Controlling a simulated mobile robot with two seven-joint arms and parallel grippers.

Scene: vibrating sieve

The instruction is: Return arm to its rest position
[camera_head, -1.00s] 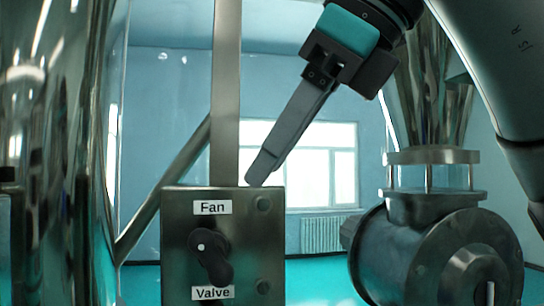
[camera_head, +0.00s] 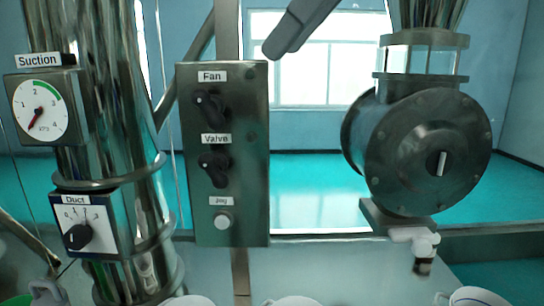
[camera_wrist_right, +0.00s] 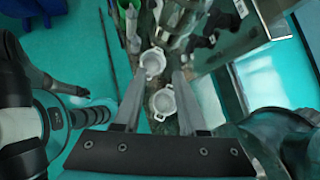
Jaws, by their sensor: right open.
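My right gripper (camera_head: 280,46) shows at the top middle of the head view, where only the dark fingers, seen from the side, enter the picture. They appear above and to the right of the control panel (camera_head: 232,215), with no contact visible. In the right wrist view the gripper (camera_wrist_right: 160,76) has its two grey fingers apart and nothing between them. White cups (camera_wrist_right: 162,101) show beyond the fingers, well below. The rest of my right arm is outside the head view. My left gripper is not in view.
The panel carries Fan (camera_head: 210,105), Valve (camera_head: 213,167) and Jog (camera_head: 222,220) controls. A suction gauge (camera_head: 41,112) and duct dial (camera_head: 80,232) sit on the steel column at left. A round metal valve housing (camera_head: 410,165) stands at right. White containers line the bottom edge.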

